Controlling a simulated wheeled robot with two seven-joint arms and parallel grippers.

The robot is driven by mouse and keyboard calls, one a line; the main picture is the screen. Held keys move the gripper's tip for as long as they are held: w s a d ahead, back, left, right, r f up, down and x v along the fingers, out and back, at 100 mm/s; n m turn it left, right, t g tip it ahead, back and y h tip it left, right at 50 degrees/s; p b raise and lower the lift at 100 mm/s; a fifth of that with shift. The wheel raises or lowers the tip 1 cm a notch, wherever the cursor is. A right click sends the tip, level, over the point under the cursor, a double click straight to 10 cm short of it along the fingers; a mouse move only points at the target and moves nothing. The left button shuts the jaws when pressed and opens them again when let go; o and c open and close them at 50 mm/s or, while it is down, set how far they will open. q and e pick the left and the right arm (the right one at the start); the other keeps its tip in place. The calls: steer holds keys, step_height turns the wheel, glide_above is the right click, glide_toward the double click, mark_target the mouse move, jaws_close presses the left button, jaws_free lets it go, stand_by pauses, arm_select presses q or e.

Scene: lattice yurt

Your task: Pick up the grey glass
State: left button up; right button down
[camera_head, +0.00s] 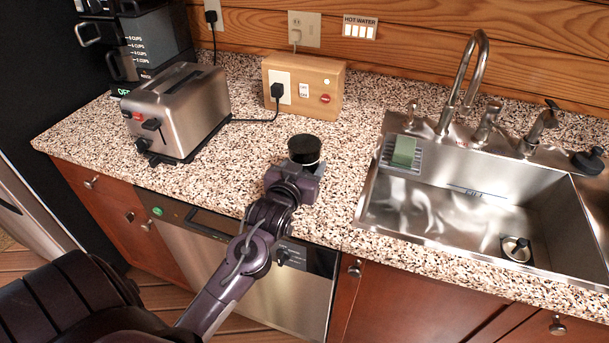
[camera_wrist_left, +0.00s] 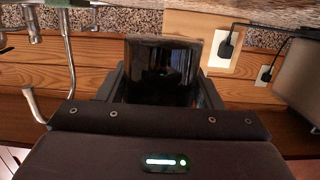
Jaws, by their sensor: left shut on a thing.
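A dark, glossy, round glass (camera_head: 304,148) is at the front middle of the counter in the head view, its rim upward. It looks almost black rather than clearly grey. My left gripper (camera_head: 302,172) is shut on it from the front side. In the left wrist view, which is upside down, the glass (camera_wrist_left: 162,62) sits between the two fingers of my left gripper (camera_wrist_left: 160,85). I cannot tell whether its base touches the counter. My right gripper is not in view.
A toaster (camera_head: 176,108) and coffee maker (camera_head: 145,40) stand on the speckled counter (camera_head: 345,140) at the left. A wooden outlet box (camera_head: 318,85) is behind the glass. A steel sink (camera_head: 490,205) with a green sponge (camera_head: 404,152) is at the right.

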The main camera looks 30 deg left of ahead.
arm_select(q)
step_height(320, 180, up, 16)
steer(key=shift+r, duration=0.2)
stand_by(0.9)
